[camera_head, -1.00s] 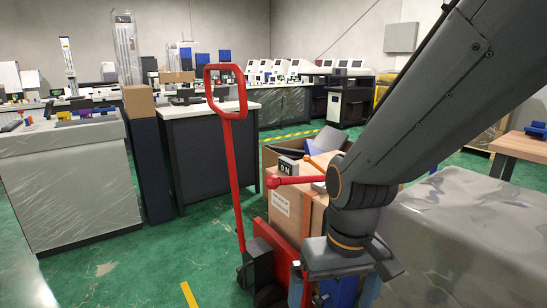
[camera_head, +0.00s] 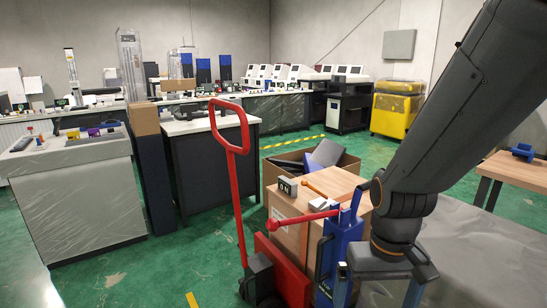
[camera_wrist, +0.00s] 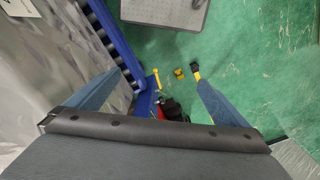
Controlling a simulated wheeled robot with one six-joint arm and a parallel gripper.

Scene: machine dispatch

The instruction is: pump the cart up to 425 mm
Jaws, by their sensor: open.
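A red cart handle with a loop grip (camera_head: 230,130) stands tilted at the centre left of the head view. Its shaft runs down to a dark block (camera_head: 258,277) beside a red plate (camera_head: 284,272). A blue upright body (camera_head: 345,248) stands to the right, with a red lever (camera_head: 303,218) reaching left near its top. My gripper (camera_head: 378,292) is open at the lower right, right of the blue body and apart from the red handle. In the wrist view my open fingers (camera_wrist: 157,75) have small yellow parts and a red and black part (camera_wrist: 170,110) between them in the picture. No height reading is legible.
A carton (camera_head: 335,188) and an open box (camera_head: 318,158) stand behind the cart. A grey-covered surface (camera_head: 455,250) is at the right, a wrapped bench (camera_head: 75,195) at the left. Green floor (camera_head: 150,275) is clear left of the cart.

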